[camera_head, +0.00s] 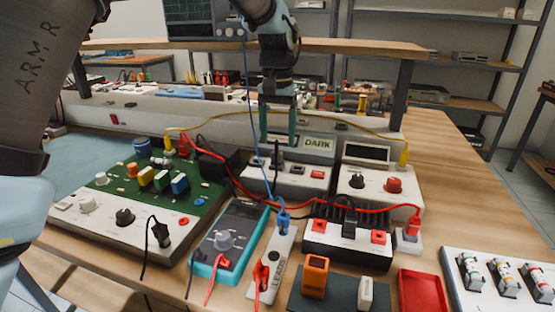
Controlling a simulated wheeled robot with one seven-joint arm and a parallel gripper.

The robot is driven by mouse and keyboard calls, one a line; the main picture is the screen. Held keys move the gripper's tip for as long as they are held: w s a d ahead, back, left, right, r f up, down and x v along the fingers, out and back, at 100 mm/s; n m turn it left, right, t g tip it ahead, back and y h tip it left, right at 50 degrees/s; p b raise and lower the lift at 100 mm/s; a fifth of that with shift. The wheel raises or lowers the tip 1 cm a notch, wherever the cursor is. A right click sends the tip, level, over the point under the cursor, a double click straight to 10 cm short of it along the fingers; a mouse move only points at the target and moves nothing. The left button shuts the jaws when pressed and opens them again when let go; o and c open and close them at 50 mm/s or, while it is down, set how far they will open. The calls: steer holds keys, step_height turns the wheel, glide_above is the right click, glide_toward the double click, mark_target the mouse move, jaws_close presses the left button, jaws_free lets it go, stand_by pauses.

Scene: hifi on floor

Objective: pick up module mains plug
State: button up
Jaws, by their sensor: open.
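Several black plugs are in view, and I cannot tell for certain which is the module mains plug. One black plug (278,155) stands upright on the white module marked DARK, just below my gripper. Another black plug (349,224) stands in the white and black module to the right. A third black plug (161,235) with a black cable sits at the front of the green circuit board (207,203). My gripper (278,138) points down over the DARK module (318,157), with its teal fingers apart. Whether the fingers touch the plug below is unclear.
Red, yellow and blue leads cross the bench. A teal multimeter (230,239), a white strip (273,266), a red tray (421,292) and a board with several connectors (462,292) fill the front. A raised wooden shelf (350,47) spans behind my gripper.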

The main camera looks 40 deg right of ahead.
mark_target(277, 152)
steer(key=shift+w+f+p, duration=0.15)
steer(key=shift+f+p, duration=0.45)
steer(key=shift+f, duration=2.1)
jaws_close()
